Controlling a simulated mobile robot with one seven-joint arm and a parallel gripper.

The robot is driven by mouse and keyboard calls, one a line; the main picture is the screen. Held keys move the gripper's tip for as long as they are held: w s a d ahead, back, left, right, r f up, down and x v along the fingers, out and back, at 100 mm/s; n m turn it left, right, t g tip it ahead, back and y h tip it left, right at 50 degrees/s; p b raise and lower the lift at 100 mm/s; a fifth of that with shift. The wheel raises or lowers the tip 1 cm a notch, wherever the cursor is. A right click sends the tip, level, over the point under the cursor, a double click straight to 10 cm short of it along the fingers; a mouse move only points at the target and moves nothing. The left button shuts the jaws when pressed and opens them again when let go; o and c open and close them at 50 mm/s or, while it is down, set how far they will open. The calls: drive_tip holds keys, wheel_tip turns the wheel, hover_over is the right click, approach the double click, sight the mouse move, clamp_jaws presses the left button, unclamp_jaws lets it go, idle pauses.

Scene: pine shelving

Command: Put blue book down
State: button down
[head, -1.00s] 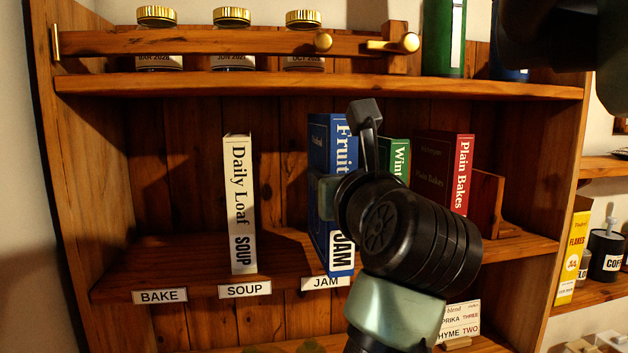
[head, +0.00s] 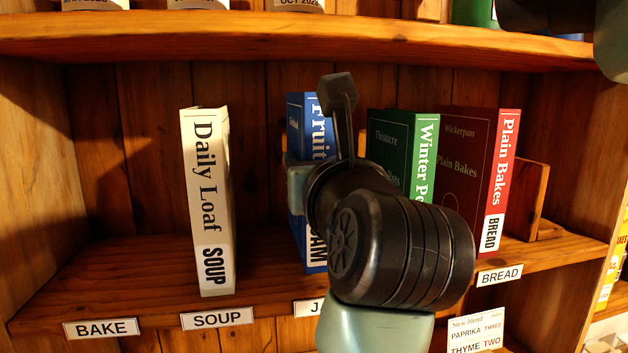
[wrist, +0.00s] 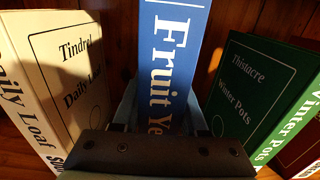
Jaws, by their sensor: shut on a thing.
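The blue book (head: 308,110), with "Fruit" and "JAM" on its spine, stands upright in the middle shelf bay, behind the JAM label (head: 308,307). Its spine also shows in the wrist view (wrist: 172,70). My gripper (head: 303,187) is shut on the blue book, with a finger at its left side. My wrist hides the middle and right of the book in the head view. Its lower end is close to the shelf board (head: 265,265); I cannot tell whether it touches.
A cream Daily Loaf book (head: 212,200) stands to the left above the SOUP label (head: 217,318). A green Winter book (head: 400,150) and a red Plain Bakes book (head: 500,180) stand to the right, by a wooden bookend (head: 530,195). Space over BAKE is free.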

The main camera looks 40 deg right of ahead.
drive_tip(key=shift+w+d+f, duration=0.5)
drive_tip(key=shift+d+f, duration=0.2)
drive_tip(key=shift+f, duration=0.2)
drive_tip(key=c, duration=0.9)
unclamp_jaws()
drive_tip(key=shift+a+f, duration=0.1)
drive_tip(key=o, duration=0.5)
drive_tip(key=shift+s+a+r, duration=0.25)
drive_tip(key=shift+s+a, duration=0.15)
drive_tip(key=shift+a, duration=0.05)
drive_tip(key=shift+c, duration=0.2)
drive_tip(key=b+v, duration=0.5)
drive_tip(key=v, duration=0.6)
drive_tip(key=w+a+r+m+t+y, duration=0.1)
drive_tip(key=a+m+t+y, duration=0.3)
drive_tip(key=a+m, duration=0.8)
drive_tip(key=w+a+r+m+t+y, duration=0.2)
drive_tip(key=a+r+m+t+y, duration=0.2)
drive_tip(key=a+m+t, duration=0.3)
drive_tip(key=shift+w+a+r+m+t+y, duration=0.35)
drive_tip(key=shift+a+m, duration=2.45)
drive_tip(key=shift+m, duration=2.6)
